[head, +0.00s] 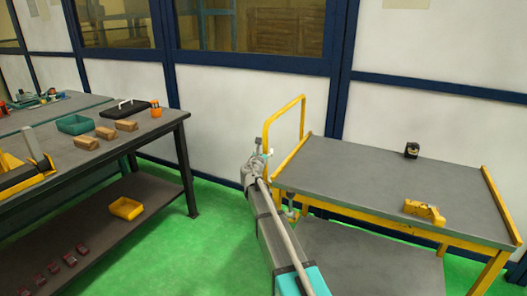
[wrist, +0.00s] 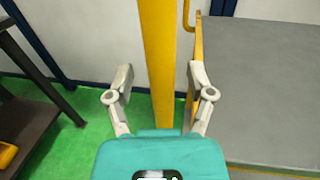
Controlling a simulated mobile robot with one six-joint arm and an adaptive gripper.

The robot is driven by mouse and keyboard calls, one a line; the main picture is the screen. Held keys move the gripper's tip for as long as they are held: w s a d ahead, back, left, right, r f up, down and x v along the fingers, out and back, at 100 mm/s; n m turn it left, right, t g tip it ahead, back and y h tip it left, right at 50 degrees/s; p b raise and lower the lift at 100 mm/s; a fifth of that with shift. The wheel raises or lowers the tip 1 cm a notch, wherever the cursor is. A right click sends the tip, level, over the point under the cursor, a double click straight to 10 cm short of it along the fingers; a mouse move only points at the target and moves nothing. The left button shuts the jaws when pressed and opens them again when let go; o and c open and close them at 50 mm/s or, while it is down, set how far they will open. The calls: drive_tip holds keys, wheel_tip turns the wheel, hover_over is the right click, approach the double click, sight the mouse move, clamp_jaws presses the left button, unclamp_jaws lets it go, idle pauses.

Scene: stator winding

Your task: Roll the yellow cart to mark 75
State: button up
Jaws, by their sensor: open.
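The yellow cart (head: 360,190) stands at the right in the head view, with a grey top, a lower grey shelf and a yellow frame. Its upright handle (head: 302,112) rises at its left end. My gripper (head: 262,150) is at the handle, and its fingers are open. In the wrist view a yellow handle post (wrist: 160,60) stands in the gap between the two fingertips of my gripper (wrist: 162,80), with visible space on both sides. I see no floor mark with the number 75.
A black object (head: 412,150) and a yellow block (head: 425,212) lie on the cart's top. A dark workbench (head: 110,160) with bins, brown blocks and tools stands at the left. Green floor (head: 215,240) is open between bench and cart. A blue-framed wall (head: 240,110) runs behind.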

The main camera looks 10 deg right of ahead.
drive_tip(key=shift+x, duration=0.75)
